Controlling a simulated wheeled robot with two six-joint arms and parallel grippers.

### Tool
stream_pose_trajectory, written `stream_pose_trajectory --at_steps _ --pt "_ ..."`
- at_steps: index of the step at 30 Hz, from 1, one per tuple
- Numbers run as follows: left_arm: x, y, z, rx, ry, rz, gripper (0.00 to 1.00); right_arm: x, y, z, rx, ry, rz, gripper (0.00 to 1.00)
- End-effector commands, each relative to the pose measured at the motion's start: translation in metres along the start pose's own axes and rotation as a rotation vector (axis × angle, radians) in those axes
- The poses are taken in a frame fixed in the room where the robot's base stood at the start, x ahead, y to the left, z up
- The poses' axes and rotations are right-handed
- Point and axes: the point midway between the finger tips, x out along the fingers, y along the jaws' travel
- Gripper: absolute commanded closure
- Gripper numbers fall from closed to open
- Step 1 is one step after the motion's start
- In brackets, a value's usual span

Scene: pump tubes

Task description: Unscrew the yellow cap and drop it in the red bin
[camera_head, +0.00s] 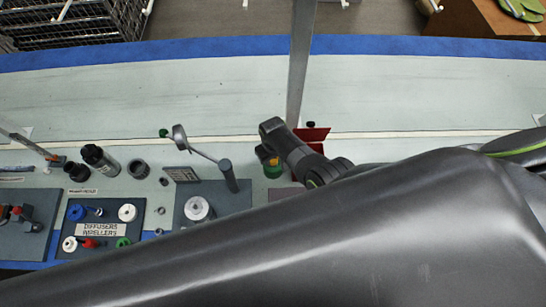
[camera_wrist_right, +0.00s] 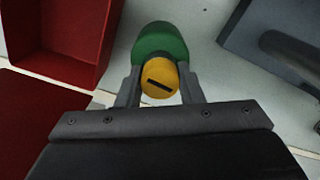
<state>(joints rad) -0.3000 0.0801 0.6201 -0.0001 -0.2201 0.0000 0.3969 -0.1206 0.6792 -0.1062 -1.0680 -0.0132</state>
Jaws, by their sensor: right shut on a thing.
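The yellow cap (camera_wrist_right: 159,78) shows from above in the right wrist view, with a dark slot across its top. A green cylindrical body (camera_wrist_right: 158,42) is beneath it. My right gripper (camera_wrist_right: 158,85) is shut on the yellow cap, one finger on each side. In the head view my right gripper (camera_head: 268,150) hides most of the cap, and the green body (camera_head: 273,171) shows just below it. The red bin (camera_head: 313,134) stands right behind the gripper in the head view; the right wrist view shows its open inside (camera_wrist_right: 60,30). My left gripper is not in view.
A grey board (camera_head: 212,205) with a white part and a lever post (camera_head: 229,176) stands left of the green body. A labelled board (camera_head: 98,228) with several small parts and dark cylinders (camera_head: 100,158) are farther left. The pale table behind is mostly clear.

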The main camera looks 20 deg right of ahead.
Motion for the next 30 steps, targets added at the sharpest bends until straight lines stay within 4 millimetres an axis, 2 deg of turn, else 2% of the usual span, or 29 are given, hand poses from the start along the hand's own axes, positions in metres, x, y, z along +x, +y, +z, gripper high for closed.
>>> stream_pose_trajectory --at_steps 5,15,25,30 --pt "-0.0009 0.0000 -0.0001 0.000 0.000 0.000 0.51 -0.0005 0.0001 0.0000 -0.023 0.000 0.000 0.94" --pt "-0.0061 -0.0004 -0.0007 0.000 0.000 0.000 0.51 -0.0005 0.0001 -0.0001 -0.293 0.000 0.001 0.94" --pt "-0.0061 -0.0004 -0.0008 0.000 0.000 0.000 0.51 -0.0003 0.0001 -0.0002 -0.312 0.000 0.000 0.94" --pt "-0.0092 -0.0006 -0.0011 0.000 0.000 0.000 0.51 -0.0009 0.0001 0.0002 -0.449 -0.001 0.000 0.94"
